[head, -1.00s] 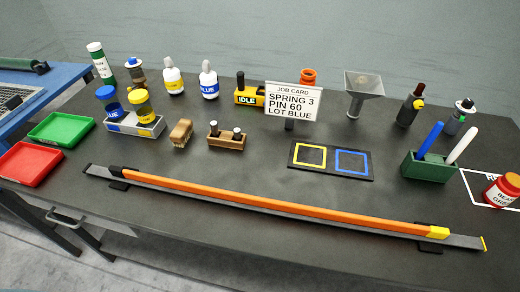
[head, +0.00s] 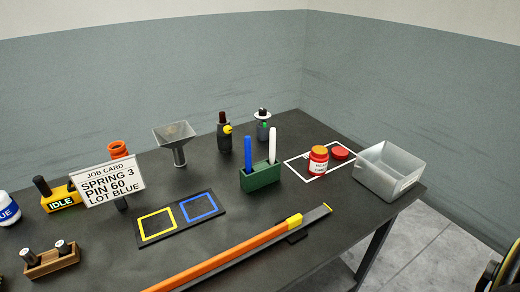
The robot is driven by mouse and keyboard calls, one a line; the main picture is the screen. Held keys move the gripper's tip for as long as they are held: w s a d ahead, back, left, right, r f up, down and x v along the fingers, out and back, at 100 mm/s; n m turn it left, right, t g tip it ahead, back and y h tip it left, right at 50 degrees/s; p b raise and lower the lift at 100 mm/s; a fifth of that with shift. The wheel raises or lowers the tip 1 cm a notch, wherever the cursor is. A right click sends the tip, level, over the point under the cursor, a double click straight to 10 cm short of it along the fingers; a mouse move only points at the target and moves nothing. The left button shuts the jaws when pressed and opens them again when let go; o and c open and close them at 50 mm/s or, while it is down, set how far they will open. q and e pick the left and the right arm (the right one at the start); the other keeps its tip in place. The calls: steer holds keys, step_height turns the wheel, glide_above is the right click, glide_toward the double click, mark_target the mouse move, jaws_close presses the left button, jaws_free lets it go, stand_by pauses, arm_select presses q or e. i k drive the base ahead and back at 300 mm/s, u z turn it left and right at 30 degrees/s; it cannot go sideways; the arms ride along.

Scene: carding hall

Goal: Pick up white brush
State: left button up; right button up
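The white brush (head: 272,145) stands upright in the right side of a green holder (head: 261,177) on the dark table. Only its white upper part shows; its lower end is hidden in the holder. A blue brush (head: 248,154) stands beside it on the left in the same holder. Neither of my grippers is in view.
An orange bar (head: 229,254) lies along the front edge. A mat with yellow and blue squares (head: 178,217), a job card (head: 111,182) and a funnel (head: 175,136) are left.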

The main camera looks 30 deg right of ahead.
mark_target(272, 142)
steer(key=z, duration=1.1)
